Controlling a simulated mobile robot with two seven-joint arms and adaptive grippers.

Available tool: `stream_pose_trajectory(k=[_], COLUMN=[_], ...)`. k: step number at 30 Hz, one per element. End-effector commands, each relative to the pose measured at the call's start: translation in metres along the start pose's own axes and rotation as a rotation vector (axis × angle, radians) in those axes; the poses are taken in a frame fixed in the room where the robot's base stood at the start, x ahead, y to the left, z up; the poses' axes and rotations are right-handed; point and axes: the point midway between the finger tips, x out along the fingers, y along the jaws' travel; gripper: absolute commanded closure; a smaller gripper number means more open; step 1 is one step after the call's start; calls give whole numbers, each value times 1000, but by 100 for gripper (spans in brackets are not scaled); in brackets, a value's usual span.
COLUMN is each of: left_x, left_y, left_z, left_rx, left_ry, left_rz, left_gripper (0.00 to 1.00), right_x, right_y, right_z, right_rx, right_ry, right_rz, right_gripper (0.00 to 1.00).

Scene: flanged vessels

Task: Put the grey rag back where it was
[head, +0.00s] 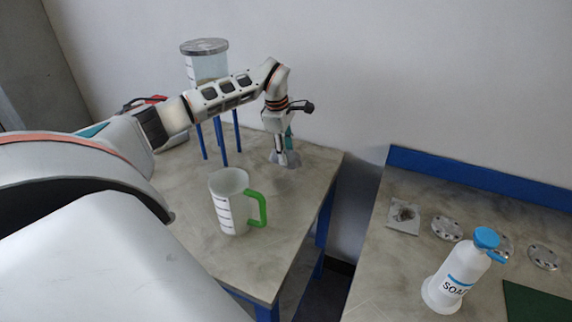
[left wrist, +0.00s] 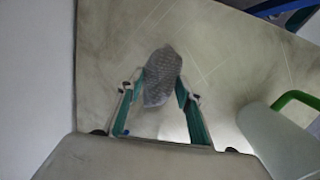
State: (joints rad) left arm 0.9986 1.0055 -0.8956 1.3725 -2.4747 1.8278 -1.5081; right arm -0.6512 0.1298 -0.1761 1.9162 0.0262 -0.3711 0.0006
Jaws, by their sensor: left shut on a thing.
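The grey rag (left wrist: 161,72) is between the fingertips of my left gripper (left wrist: 155,95) in the left wrist view. In the head view the rag (head: 292,161) shows low at the back right of the left table (head: 190,215), under my left gripper (head: 282,160). The left gripper points down and is shut on the rag. I cannot tell whether the rag touches the tabletop. My right gripper is not in view.
A white jug (head: 230,205) with a green handle stands in front of the gripper. A clear lidded vessel (head: 206,66) on blue legs stands behind left. The right table holds a soap bottle (head: 460,275), metal flanges (head: 447,228) and a small grey piece (head: 404,215). A gap separates the tables.

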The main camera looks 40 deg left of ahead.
Motion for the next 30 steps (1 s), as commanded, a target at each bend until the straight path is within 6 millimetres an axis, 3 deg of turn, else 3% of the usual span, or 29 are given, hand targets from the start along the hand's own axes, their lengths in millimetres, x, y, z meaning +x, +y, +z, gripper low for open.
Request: stream_pose_trajectory(k=[15, 26, 27, 29, 30], left_x=[51, 55, 55, 55, 55], left_y=[-7, -7, -7, -7, -7], left_z=[-4, -5, -5, -5, -5], left_rx=[0, 1, 1, 1, 1], left_ry=[-1, 0, -1, -1, -1], left_rz=[-2, 1, 1, 1, 1], left_gripper=[82, 82, 60, 48, 48], right_x=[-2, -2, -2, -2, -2], right_y=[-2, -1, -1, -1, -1], right_z=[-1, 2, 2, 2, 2], right_rx=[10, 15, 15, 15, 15], right_ry=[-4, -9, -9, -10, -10], right_rz=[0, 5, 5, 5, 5], right_gripper=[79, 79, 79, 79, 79])
